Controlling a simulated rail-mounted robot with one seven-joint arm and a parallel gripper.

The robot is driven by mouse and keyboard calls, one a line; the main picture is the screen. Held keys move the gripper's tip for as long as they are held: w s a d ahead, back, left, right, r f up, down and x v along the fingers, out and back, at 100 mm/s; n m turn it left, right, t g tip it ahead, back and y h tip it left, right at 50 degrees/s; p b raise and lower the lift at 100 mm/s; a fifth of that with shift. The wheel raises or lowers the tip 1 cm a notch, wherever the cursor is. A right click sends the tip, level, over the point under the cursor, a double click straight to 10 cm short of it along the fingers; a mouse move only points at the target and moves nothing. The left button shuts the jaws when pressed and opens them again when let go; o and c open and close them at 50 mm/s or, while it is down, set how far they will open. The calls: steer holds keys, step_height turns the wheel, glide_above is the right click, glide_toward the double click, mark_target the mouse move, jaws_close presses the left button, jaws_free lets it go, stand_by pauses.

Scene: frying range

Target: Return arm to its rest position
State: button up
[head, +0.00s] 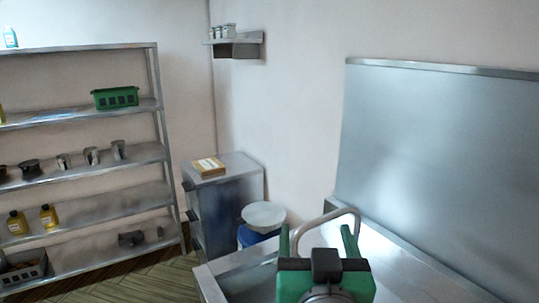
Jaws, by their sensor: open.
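My gripper (316,232) is at the bottom of the head view, to the right of the middle. Its two green fingers point away from me and stand wide apart. I see nothing held between them. A curved metal tube (325,216) arches behind the fingers. I cannot tell whether it touches them. The rest of my arm is mostly cut off by the lower edge.
A steel counter (385,262) with a tall steel back panel (440,160) lies around and right of my gripper. A steel cabinet (228,200) and a lidded blue bin (262,217) stand beyond. A loaded shelf rack (90,118) is left. Floor (130,280) there is clear.

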steer(key=s+a+r+n+t+y, duration=0.1)
steer(key=s+a+r+t, duration=0.25)
steer(key=s+r, duration=0.35)
steer(key=s+a+r+t+y, duration=0.1)
steer(key=s+a+r+t, duration=0.3)
steer(key=s, duration=0.4)
step_height(320, 180, up, 17)
steer(key=a+g+p, duration=0.1)
steer(key=p, duration=1.5)
steer(key=shift+s+a, duration=0.2)
steer(key=shift+s, duration=0.25)
